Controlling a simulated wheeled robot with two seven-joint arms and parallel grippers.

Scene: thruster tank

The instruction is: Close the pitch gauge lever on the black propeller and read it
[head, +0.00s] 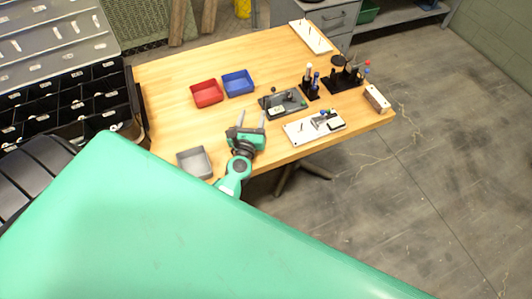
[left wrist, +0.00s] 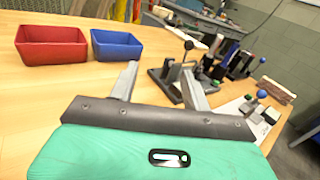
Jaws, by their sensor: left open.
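My left gripper (head: 251,115) is open and empty over the front of the wooden table; its two fingers also show apart in the left wrist view (left wrist: 160,68). A dark grey fixture (head: 282,103) stands just right of the fingers. It has a black-knobbed lever that stands up in the left wrist view (left wrist: 189,45), partly behind the right finger. It may be the pitch gauge, but I cannot read a scale on it. A black propeller is too small to tell among the dark parts. My right gripper is not in view.
A red bin (head: 206,93), a blue bin (head: 238,83) and a grey tray (head: 194,162) sit on the table. A white plate with a small device (head: 314,127), a black rack (head: 345,78) and a wooden block (head: 377,99) stand right. My green body covers the foreground.

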